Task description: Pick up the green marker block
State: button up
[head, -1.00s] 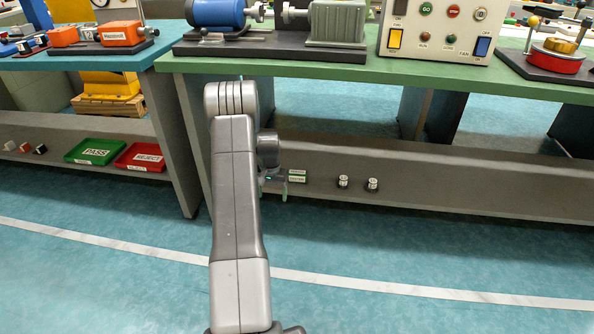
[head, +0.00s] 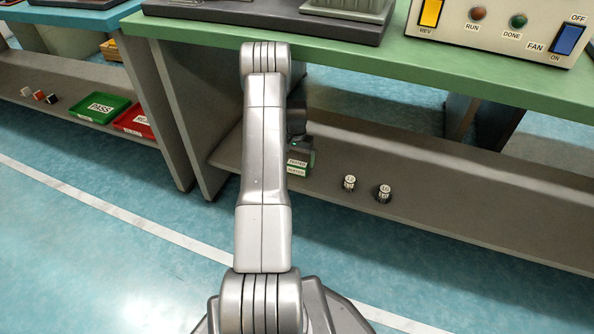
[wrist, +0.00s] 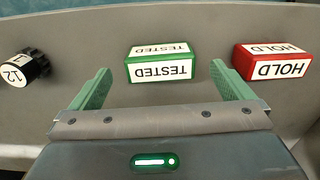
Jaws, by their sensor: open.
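The green marker block (wrist: 161,68) has white labels reading TESTED, upside down in the wrist view. It rests on a grey shelf surface. My gripper (wrist: 160,80) is open, with one green finger on each side of the block in the picture. The block appears just beyond the fingertips, with a gap to each finger; I cannot tell the exact depth. In the head view, the block's white labels (head: 297,163) show just right of my arm, below the dark wrist, and the arm hides part of that area.
A red HOLD block (wrist: 271,61) lies close to the right finger in the wrist view. A black knob-like piece marked 12 (wrist: 24,68) lies at left. Two small cylinders (head: 349,182) stand on the low shelf (head: 450,205). The green bench top (head: 430,75) overhangs it.

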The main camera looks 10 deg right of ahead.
aim_at(297, 164)
notch_tip(297, 164, down, 6)
jog(key=shift+r+b, duration=0.1)
jog(key=shift+b, duration=0.85)
jog(key=shift+c, duration=0.2)
jog(key=c, duration=1)
